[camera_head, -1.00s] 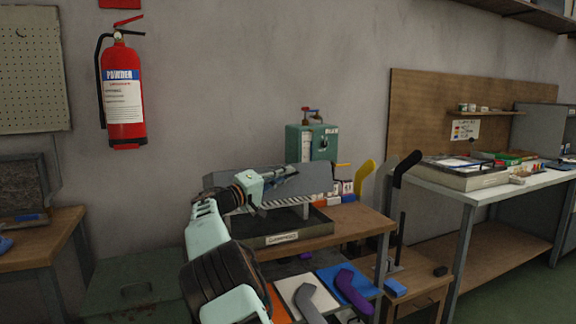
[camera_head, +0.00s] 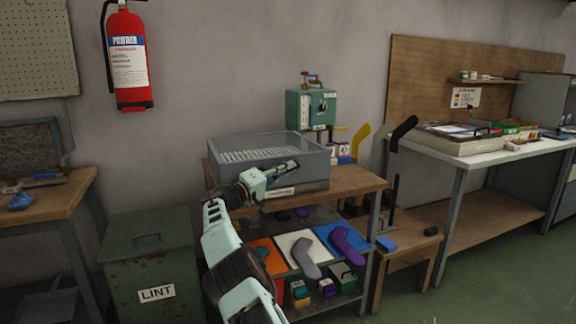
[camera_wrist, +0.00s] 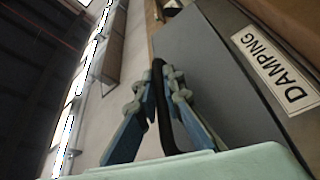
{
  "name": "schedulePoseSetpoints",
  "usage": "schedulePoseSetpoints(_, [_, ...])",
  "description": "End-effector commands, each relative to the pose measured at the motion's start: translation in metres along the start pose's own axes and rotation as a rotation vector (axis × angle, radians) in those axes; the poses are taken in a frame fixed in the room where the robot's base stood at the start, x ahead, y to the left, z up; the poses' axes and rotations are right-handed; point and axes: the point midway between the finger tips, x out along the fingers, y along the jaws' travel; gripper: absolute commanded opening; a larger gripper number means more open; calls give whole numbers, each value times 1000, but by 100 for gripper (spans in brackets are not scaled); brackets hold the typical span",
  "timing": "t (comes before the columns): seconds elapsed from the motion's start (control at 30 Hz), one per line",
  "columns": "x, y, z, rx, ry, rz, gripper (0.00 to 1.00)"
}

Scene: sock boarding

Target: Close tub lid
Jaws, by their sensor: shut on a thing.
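In the wrist view the label (camera_wrist: 280,70) reads DAMPING. My gripper (camera_head: 292,166) is at the lid's front. In the wrist view my gripper (camera_wrist: 166,72) is shut on a black handle (camera_wrist: 163,125), beside a grey panel.
A green machine (camera_head: 305,108) stands behind the tub, with small boxes (camera_head: 338,152) to its right. Yellow and black sock forms (camera_head: 402,130) stand at the right. Socks and boards lie on the shelf below. A green LINT bin (camera_head: 150,255) stands on the left.

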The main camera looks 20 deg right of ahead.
Motion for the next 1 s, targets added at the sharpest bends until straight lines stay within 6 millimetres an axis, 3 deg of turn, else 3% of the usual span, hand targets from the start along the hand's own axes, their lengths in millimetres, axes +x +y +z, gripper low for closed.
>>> schedulePoseSetpoints(0.5, [-2, -12, 5, -3, -9, -8, 0])
schedulePoseSetpoints(0.53, [-2, -12, 5, -4, -9, -8, 9])
schedulePoseSetpoints(0.6, [-2, -12, 5, -4, -9, -9, 16])
schedulePoseSetpoints(1.0, [-2, -9, 3, -2, -3, -6, 16])
